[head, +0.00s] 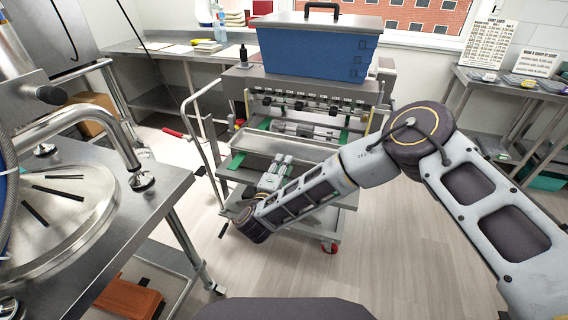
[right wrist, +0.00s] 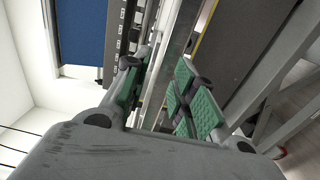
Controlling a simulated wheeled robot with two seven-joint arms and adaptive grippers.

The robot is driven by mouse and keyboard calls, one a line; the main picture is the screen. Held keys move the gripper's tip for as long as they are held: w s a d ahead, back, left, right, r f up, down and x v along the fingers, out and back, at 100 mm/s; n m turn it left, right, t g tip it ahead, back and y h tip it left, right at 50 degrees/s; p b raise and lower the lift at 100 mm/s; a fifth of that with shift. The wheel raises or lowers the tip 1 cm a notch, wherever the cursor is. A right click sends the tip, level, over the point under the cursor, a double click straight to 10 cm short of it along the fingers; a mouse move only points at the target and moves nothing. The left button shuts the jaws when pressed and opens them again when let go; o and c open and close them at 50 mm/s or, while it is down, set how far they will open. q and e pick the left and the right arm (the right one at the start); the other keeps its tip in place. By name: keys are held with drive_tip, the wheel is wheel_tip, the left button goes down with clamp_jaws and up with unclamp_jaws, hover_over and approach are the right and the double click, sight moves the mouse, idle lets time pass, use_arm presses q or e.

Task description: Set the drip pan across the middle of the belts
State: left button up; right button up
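The drip pan (head: 262,147) is a long, shallow metal tray. It lies crosswise at the front of the depositor, over the green belts (head: 236,160), whose ends show in front of and behind it. My right gripper (head: 282,162) is at the pan's front side, near its middle. In the right wrist view its green-padded fingers (right wrist: 162,95) stand apart, with a bright metal strip, seemingly the pan's edge, running between them. I see no clear contact with the pan. My left gripper is out of view.
The depositor carries a blue hopper (head: 318,50) above its nozzle row. A steel table (head: 130,215) with a round machine stands at the left. Floor is free at the right front.

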drive_tip(key=v, duration=1)
drive_tip(key=shift+s, duration=0.2)
drive_tip(key=shift+a, duration=0.1)
idle(1.3)
